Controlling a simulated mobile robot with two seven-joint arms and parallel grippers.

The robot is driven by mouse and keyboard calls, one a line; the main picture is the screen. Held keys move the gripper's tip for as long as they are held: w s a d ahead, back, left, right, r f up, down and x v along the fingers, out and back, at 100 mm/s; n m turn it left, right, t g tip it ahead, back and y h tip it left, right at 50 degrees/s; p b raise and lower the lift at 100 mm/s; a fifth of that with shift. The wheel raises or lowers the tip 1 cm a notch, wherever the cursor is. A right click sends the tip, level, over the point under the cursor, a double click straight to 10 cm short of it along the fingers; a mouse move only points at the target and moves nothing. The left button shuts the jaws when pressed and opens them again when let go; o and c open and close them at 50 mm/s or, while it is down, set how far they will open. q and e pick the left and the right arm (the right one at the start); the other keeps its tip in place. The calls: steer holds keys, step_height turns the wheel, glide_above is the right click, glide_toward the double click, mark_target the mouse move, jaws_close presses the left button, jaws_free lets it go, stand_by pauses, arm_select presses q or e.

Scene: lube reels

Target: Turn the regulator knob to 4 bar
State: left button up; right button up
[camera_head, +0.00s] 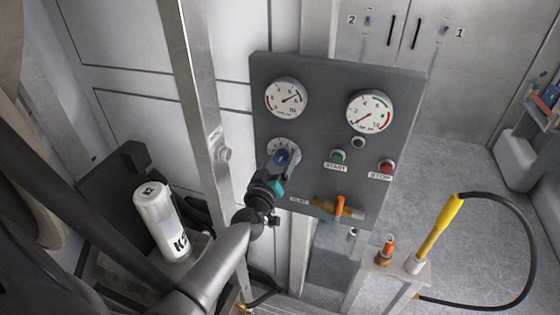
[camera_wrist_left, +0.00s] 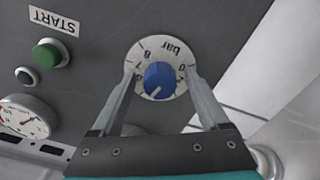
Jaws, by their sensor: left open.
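The blue regulator knob (camera_head: 283,157) sits on a white dial plate at the lower left of the grey control panel (camera_head: 318,125). In the left wrist view the knob (camera_wrist_left: 160,80) carries a white pointer mark towards the lower left. The dial plate (camera_wrist_left: 150,50) appears upside down with "bar" printed on it; I cannot tell the exact setting. My left gripper (camera_wrist_left: 159,76) is open, with one finger on each side of the knob; I cannot tell whether they touch it. In the head view the gripper (camera_head: 276,172) partly covers the dial. My right gripper is not in view.
Two pressure gauges, left (camera_head: 287,98) and right (camera_head: 369,111), are above the knob. A green START button (camera_head: 337,157), a red STOP button (camera_head: 387,167) and an orange valve lever (camera_head: 341,207) are to its right. A white K2 cartridge (camera_head: 160,221) stands left of my arm.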

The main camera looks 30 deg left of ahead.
arm_select(q)
steer(key=shift+c, duration=0.2)
jaws_close()
stand_by(0.4)
steer(key=n, duration=0.3)
steer(key=shift+n, duration=2)
steer(key=shift+o, duration=0.2)
jaws_free()
